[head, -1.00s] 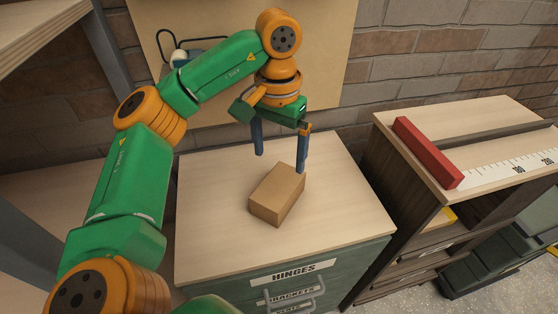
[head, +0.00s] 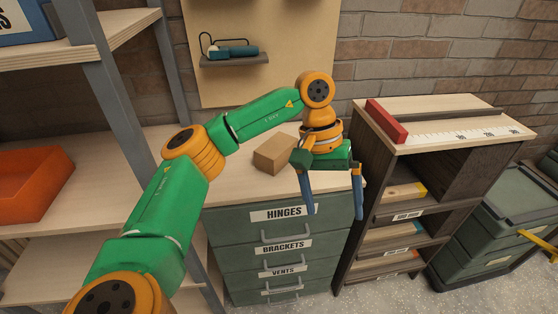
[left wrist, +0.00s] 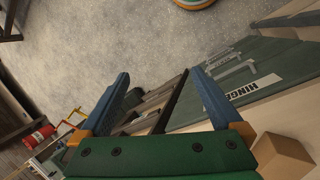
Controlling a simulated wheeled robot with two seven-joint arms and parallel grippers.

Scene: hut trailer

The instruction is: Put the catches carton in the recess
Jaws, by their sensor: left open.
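A plain brown carton (head: 276,153) lies on the pale top of the green drawer cabinet (head: 230,184); no label on it is readable. It also shows at the lower right of the left wrist view (left wrist: 284,156). My left gripper (head: 333,208) is open and empty, fingers pointing down, to the right of the carton and in front of the HINGES drawer in the picture. In the left wrist view its blue fingers (left wrist: 158,78) are spread with nothing between them. I cannot tell which opening is the recess. My right gripper is out of view.
A brown shelf unit (head: 352,180) with open compartments stands to the right, a red block (head: 386,121) and a ruler strip (head: 470,135) on top. A grey-post rack (head: 110,90) with an orange bin (head: 35,182) stands left. A pegboard (head: 262,88) hangs behind.

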